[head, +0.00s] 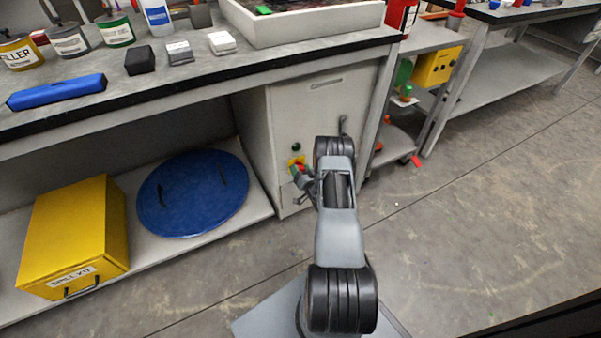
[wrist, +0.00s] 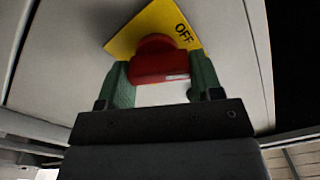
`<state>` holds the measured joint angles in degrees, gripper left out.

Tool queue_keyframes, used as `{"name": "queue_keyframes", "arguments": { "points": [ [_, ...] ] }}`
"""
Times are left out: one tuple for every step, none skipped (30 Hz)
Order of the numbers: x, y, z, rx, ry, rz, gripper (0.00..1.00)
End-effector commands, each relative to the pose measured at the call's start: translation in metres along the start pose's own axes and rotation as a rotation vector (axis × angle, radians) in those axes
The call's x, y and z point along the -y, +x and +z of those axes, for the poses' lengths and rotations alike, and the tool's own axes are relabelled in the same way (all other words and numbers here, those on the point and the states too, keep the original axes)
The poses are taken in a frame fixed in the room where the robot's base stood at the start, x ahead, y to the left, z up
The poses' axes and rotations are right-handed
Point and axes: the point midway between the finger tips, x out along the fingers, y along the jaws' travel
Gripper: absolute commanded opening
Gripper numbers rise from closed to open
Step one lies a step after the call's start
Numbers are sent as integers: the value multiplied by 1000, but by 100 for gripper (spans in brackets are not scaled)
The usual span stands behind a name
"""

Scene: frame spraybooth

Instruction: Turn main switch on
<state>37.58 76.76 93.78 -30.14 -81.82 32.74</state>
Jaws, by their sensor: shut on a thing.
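The main switch is a red knob (wrist: 158,62) on a yellow plate (wrist: 125,35) marked "OFF" on the grey cabinet front. In the wrist view the plate looks tilted. In the head view a small part of the yellow plate (head: 293,161) shows, largely hidden by my gripper. My gripper (wrist: 160,85) is shut on the red knob, with one green finger at each side of it. In the head view my gripper (head: 302,172) is at the cabinet front, and the knob's exact turn is hard to tell there.
The grey cabinet (head: 318,105) stands under the workbench (head: 200,68). A blue lid (head: 193,193) and a yellow spill kit box (head: 75,235) are on the lower shelf at left. The floor at right is open.

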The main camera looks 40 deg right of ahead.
Motion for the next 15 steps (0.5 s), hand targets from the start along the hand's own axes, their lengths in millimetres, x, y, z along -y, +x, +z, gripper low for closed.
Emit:
{"name": "queue_keyframes", "arguments": {
  "points": [
    [-1,0,2,0,42,-1,36],
    [-1,0,2,0,71,-1,36],
    [-1,0,2,1,109,-1,36],
    [-1,0,2,1,138,-1,36],
    [-2,0,2,1,166,0,36],
    [-2,0,2,1,204,0,36],
    [-2,0,2,1,233,-1,36],
    [-2,0,1,1,261,-1,36],
    [-2,0,1,0,299,-1,36],
    [-2,0,1,0,327,-1,36],
    [-2,0,1,0,356,-1,36],
    [-2,0,1,1,394,-1,36],
    [-2,0,1,1,422,-1,36],
    [-3,0,1,1,451,0,36],
    [-3,0,1,1,489,0,36]
  ]
}}
